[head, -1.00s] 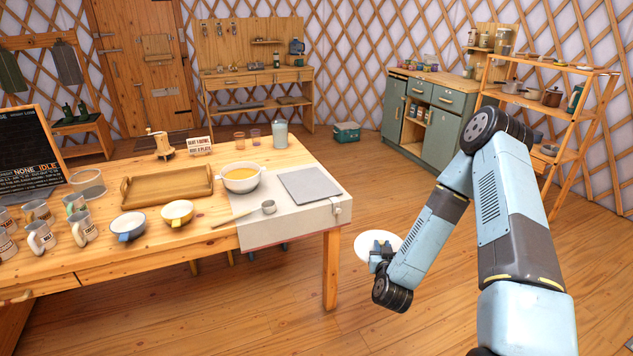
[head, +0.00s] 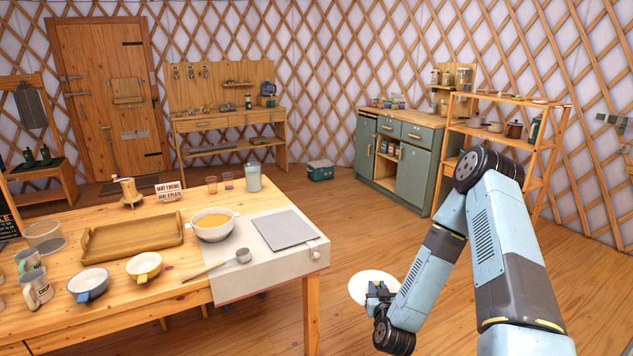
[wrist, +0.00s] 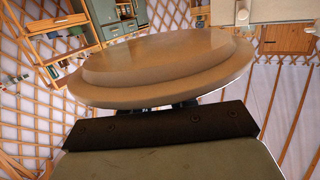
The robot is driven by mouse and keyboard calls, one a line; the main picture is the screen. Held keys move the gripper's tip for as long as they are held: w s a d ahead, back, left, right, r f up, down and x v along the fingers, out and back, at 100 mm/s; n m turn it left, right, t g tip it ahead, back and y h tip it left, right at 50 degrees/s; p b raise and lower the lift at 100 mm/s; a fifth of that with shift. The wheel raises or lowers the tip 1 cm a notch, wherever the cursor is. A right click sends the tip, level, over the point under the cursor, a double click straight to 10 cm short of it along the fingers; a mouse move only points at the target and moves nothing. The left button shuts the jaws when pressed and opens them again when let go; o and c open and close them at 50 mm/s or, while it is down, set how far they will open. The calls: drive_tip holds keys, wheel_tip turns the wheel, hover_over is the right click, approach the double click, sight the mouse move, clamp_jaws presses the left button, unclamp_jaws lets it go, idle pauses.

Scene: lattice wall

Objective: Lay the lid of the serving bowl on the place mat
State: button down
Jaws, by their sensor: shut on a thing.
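The lid (head: 370,284) is a pale round disc, held out over open floor to the right of the table. It fills the middle of the wrist view (wrist: 165,65), with a raised round step on its face. A flat grey square, seemingly the place mat (head: 283,229), lies bare on the white cloth, right of the bowl and apart from the lid.
The wooden table (head: 130,290) has a ladle (head: 243,256) in front of the bowl, a wooden tray (head: 132,237) to its left, and a blue bowl (head: 88,284) and yellow bowl (head: 144,266) nearer. A tall cup (head: 254,178) stands behind. Floor between table and green cabinet (head: 398,160) is clear.

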sight(394, 289)
drive_tip(key=d, duration=0.5)
drive_tip(key=shift+s+d, duration=0.1)
drive_tip(key=shift+d, duration=0.05)
idle(0.6)
